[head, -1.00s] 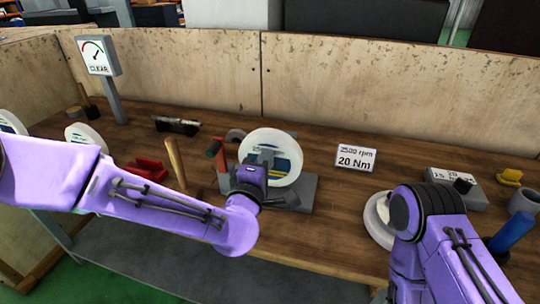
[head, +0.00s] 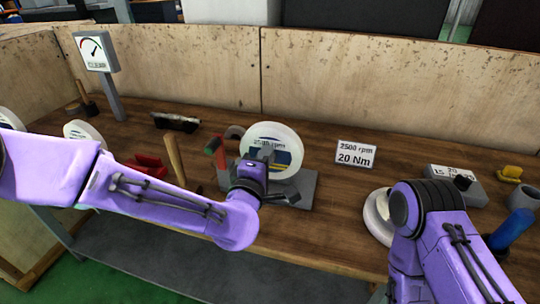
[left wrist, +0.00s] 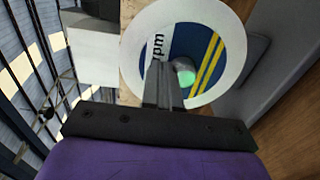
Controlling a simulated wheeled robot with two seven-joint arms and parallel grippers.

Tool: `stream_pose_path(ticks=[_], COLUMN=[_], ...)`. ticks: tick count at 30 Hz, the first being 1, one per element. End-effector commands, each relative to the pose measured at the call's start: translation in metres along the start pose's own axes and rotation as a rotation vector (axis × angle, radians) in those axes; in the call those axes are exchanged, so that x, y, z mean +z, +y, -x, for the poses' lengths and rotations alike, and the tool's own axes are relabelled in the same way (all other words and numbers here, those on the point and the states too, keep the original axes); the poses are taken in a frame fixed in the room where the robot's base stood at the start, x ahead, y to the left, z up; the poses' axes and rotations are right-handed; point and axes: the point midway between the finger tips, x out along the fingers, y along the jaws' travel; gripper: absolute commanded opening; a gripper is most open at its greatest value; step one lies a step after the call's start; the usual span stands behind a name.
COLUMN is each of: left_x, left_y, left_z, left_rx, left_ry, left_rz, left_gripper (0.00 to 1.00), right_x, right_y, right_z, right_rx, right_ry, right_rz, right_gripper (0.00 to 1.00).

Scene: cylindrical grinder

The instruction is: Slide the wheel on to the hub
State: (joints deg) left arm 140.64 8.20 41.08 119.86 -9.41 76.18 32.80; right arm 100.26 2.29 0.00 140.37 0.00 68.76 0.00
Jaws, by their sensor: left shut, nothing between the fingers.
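The white wheel (head: 283,133) with a blue and yellow label stands upright at the grey machine base (head: 306,186) in the middle of the bench. In the left wrist view the wheel (left wrist: 225,45) fills the upper middle, and a round, green-lit hub end (left wrist: 184,74) shows at its centre. My left gripper (left wrist: 165,72) is shut and empty, its fingertips in front of the wheel's face beside the hub end. I cannot tell whether they touch the wheel. In the head view my left wrist hides the wheel's lower left part. My right gripper is out of view.
A gauge post (head: 110,92) stands at back left, with another wheel (head: 84,132) below. A wooden handle (head: 174,158) and red-tipped lever (head: 213,147) stand left of the base. A torque sign (head: 355,155) is at right; another wheel (head: 377,218) lies beside my right arm.

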Motion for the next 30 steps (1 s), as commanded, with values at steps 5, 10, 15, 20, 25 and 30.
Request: stream_pose_path(ticks=[5,10,15,20,25,30], left_x=[0.000,0.000,0.000,0.000,0.000,0.000], left_y=[0.000,0.000,0.000,0.000,0.000,0.000], left_z=[0.018,0.034,0.050,0.064,0.068,0.068], left_rx=[0.001,0.001,0.001,0.000,0.001,0.000], left_ry=[0.000,0.000,0.000,0.000,0.000,0.000], left_rz=[0.000,0.000,0.001,0.000,0.000,0.000], left_gripper=[0.00,0.00,0.00,0.00,0.00,0.00], right_x=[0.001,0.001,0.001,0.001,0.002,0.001], right_y=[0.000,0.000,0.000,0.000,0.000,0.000], right_z=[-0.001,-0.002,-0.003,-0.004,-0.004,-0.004], right_rx=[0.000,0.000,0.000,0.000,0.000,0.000], right_ry=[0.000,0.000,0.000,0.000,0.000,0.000], right_rz=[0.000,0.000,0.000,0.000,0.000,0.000], right_gripper=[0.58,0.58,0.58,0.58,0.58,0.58])
